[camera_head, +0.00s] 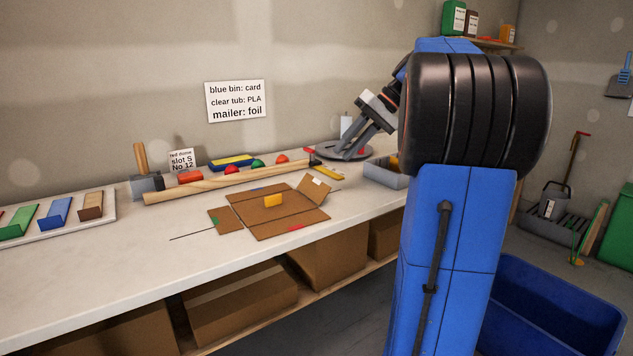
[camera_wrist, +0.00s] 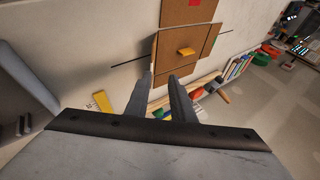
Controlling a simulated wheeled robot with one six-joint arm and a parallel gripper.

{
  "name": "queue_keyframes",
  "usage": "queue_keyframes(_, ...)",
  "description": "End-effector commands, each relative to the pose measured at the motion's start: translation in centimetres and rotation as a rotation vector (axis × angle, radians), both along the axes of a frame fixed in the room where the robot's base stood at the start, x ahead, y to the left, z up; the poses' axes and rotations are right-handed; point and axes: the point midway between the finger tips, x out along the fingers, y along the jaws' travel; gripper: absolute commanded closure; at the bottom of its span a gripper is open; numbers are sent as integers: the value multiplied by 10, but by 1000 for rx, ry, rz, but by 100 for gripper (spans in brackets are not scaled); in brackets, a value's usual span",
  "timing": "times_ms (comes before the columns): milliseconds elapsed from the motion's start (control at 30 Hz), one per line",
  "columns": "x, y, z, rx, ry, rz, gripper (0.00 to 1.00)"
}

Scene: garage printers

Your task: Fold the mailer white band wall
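The left flap bears a green mark (camera_head: 215,222) and the front flap a red one (camera_head: 295,228).
A round grey disc (camera_head: 338,156) and a grey bin (camera_head: 382,174) are at the right. A tray of coloured blocks (camera_head: 70,238) is far left. The bench's front strip is clear.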

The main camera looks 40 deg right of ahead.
Motion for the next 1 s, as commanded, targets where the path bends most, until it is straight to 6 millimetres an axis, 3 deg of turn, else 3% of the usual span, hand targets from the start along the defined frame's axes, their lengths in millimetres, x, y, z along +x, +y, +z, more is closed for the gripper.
queue_keyframes(33,1,-17,3,19,-13,-5,78)
queue_keyframes(100,2,-32,7,41,-33,-3,78)
queue_keyframes(300,3,-48,11,66,-60,4,78)
queue_keyframes(467,9,-40,2,67,-61,4,78)
queue_keyframes(1000,47,14,-64,66,-59,6,78)
